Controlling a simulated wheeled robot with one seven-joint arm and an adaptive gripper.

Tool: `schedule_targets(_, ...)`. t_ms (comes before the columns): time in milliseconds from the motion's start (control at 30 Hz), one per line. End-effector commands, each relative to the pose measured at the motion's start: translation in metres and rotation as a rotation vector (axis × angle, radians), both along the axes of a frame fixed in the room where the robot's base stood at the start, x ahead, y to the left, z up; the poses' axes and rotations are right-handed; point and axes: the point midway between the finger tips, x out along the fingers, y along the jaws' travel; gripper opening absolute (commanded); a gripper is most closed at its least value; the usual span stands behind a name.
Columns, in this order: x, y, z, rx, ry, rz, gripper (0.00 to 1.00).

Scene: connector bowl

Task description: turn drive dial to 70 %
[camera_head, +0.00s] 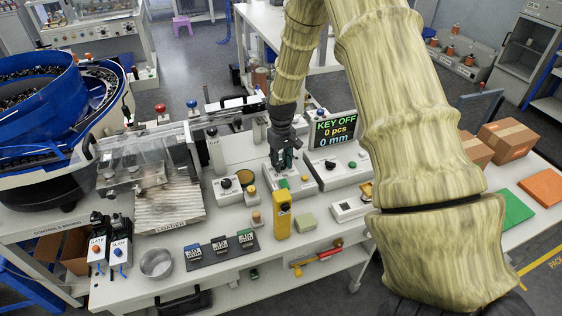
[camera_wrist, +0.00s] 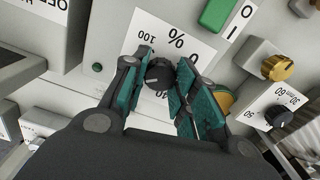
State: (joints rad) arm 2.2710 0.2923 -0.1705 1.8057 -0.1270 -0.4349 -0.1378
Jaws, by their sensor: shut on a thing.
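The black drive dial (camera_wrist: 159,74) sits on a white plate (camera_wrist: 190,28) with a % sign and a 100 mark at upper left in the wrist view. A further number on the plate is partly covered by my fingers. My gripper (camera_wrist: 162,76) is shut on the dial, with green-padded fingers on its left and right sides. A pale line shows on the dial's face, but I cannot read its exact setting. In the head view, my gripper (camera_head: 284,158) points down onto a grey control box (camera_head: 296,189) and hides the dial.
A green switch (camera_wrist: 215,14) and a brass knob (camera_wrist: 268,68) are close to the dial. A second black knob (camera_wrist: 278,116) has its own scale. The display (camera_head: 333,131) reads KEY OFF, 0 pcs, 0 mm. A yellow pendant (camera_head: 283,215) stands in front.

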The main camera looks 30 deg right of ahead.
Motion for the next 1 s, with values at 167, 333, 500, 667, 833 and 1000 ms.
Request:
schedule_targets(167,0.002,-0.001,0.001,-0.001,-0.004,0.000,0.51)
schedule_targets(333,0.001,-0.001,0.001,0.000,-0.002,0.000,0.51)
schedule_targets(500,0.001,0.000,0.002,0.000,-0.002,0.000,0.51)
schedule_targets(667,0.001,-0.001,0.014,0.000,-0.002,0.000,0.51)
schedule_targets(833,0.002,-0.001,0.041,0.000,-0.004,0.000,0.51)
schedule_targets(1000,0.002,0.000,0.070,0.000,-0.005,0.001,0.51)
